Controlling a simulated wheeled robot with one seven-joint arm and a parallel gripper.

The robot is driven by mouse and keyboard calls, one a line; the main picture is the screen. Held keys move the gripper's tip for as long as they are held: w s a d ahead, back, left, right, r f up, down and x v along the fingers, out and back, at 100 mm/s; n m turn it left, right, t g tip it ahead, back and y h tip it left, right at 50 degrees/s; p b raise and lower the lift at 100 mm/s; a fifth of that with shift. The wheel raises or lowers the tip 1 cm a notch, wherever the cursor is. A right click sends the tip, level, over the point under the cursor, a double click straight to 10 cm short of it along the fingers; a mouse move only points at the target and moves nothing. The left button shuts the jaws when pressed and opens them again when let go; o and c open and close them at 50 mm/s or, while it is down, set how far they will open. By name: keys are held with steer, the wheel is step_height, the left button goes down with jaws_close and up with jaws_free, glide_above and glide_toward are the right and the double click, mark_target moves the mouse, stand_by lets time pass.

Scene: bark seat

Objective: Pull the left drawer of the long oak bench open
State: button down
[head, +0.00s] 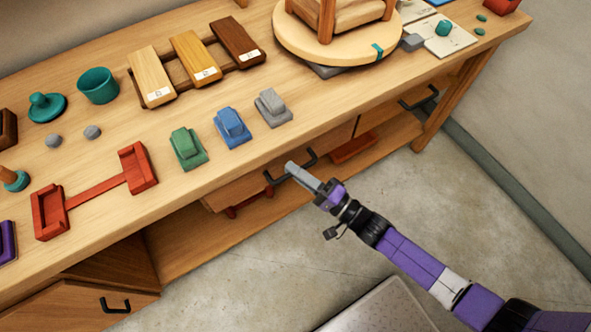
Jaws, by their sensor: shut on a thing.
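The long oak bench (105,210) runs diagonally across the head view. Under its top is the left drawer (235,188), a wooden front with a black bar handle (311,157). My gripper (291,168) is at this handle, its grey fingers shut on the bar near its middle. The fingers hide part of the bar. The bench top overhangs the drawer, so I cannot tell how far the drawer is out. The right drawer (375,117) has its own black handle (420,99), and my gripper is apart from it.
A wooden door (65,308) with a black handle is at the lower left. Red pieces (352,149) show on the low shelf. Green, blue and grey blocks (232,127) stand near the bench's front edge. The concrete floor (440,190) right of my arm is clear.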

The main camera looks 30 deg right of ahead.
stand_by(0.3)
steer(key=s+p, duration=0.1)
steer(key=s, duration=2.4)
steer(key=shift+s, duration=0.4)
steer(key=c, duration=1.5)
jaws_free()
steer(key=shift+o, duration=0.2)
steer(key=b+v, duration=0.1)
steer(key=v, duration=0.6)
steer(key=shift+s+d, duration=0.15)
steer(key=shift+s, duration=0.2)
